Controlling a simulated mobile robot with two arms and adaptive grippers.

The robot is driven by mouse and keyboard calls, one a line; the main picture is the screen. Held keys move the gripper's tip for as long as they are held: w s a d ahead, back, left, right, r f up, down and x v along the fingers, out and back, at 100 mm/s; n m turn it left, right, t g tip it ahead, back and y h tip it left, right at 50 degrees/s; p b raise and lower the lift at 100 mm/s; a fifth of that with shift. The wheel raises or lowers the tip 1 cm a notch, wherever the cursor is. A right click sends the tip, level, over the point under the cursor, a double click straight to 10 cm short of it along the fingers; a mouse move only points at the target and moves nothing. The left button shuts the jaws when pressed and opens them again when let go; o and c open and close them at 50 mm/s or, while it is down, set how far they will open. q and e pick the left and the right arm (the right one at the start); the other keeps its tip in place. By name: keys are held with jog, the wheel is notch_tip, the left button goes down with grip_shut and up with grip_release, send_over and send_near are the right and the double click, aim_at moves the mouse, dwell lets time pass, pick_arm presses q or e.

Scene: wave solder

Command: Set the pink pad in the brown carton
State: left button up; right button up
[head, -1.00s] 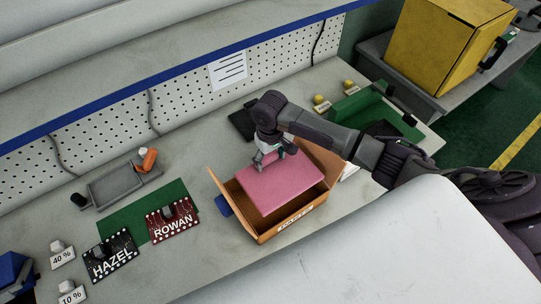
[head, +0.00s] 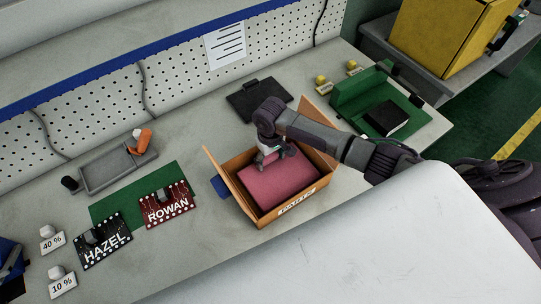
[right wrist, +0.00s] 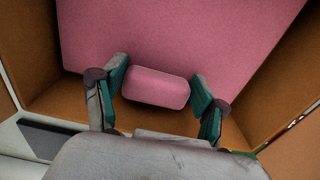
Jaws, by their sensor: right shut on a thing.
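The brown carton (head: 258,215) stands open on the bench with its flaps spread; its walls also show around the pad in the right wrist view (right wrist: 285,75). The pink pad (head: 280,184) is inside the carton, its edges below the rim. My right gripper (head: 268,157) reaches into the back of the carton. In the right wrist view, the gripper's fingers (right wrist: 158,84) are shut on a small raised pink block of the pad (right wrist: 180,35). I cannot tell whether the pad touches the carton floor. My left gripper is not in view.
Left of the carton lie a red ROWAN board (head: 166,207), a HAZEL board (head: 103,241) and a green mat (head: 118,206). A black clipboard-like plate (head: 258,100) lies behind the carton. A green fixture (head: 365,95) stands to the right.

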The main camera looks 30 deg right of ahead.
jog(key=shift+f+b, duration=0.35)
jog(key=shift+f, duration=0.5)
dwell(0.4)
jog(key=o, duration=1)
jog(key=shift+r, duration=0.1)
notch_tip(320, 180, up, 12)
